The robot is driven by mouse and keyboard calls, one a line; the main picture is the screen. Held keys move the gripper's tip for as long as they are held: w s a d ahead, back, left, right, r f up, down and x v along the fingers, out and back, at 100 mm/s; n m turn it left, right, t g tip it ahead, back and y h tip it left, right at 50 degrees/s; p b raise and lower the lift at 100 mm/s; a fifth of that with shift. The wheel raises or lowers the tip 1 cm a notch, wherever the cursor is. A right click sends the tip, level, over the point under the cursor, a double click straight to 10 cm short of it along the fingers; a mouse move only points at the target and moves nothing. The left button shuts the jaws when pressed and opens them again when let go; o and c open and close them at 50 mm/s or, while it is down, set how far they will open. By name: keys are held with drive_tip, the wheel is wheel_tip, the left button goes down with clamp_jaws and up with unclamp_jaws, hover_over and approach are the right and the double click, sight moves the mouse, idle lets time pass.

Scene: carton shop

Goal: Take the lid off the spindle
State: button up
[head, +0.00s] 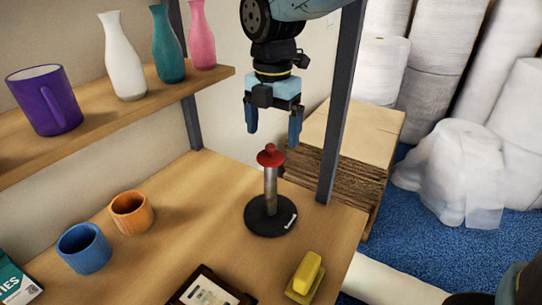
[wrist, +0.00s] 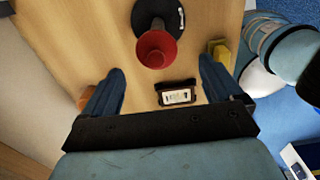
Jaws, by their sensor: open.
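A spindle (head: 270,190) stands upright on a round black base on the wooden table. A red lid (head: 270,156) with a small knob sits on top of it. In the wrist view the red lid (wrist: 156,49) is at the upper middle, with the black base (wrist: 158,14) behind it. My gripper (head: 273,138) is open and empty. In the head view its blue fingers point down and appear just above the lid, one to each side. In the wrist view the fingertips (wrist: 161,72) are apart, and the lid lies beyond them, not between them.
An orange cup (head: 131,212) and a blue cup (head: 84,248) stand left of the spindle. A dark-framed tray (head: 237,295) and a yellow block (head: 307,272) lie in front. A shelf (head: 160,96) holds a purple mug and vases. A dark post (head: 342,110) rises behind, right of my gripper.

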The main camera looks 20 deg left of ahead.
sight(270, 145)
drive_tip(key=shift+w+a+f, duration=0.1)
drive_tip(key=shift+a+f, duration=0.05)
drive_tip(key=shift+f, duration=1.1)
drive_tip(key=shift+a+f, duration=0.1)
drive_tip(key=shift+f, duration=1.15)
drive_tip(key=c, duration=1.1)
drive_tip(key=shift+r, duration=0.1)
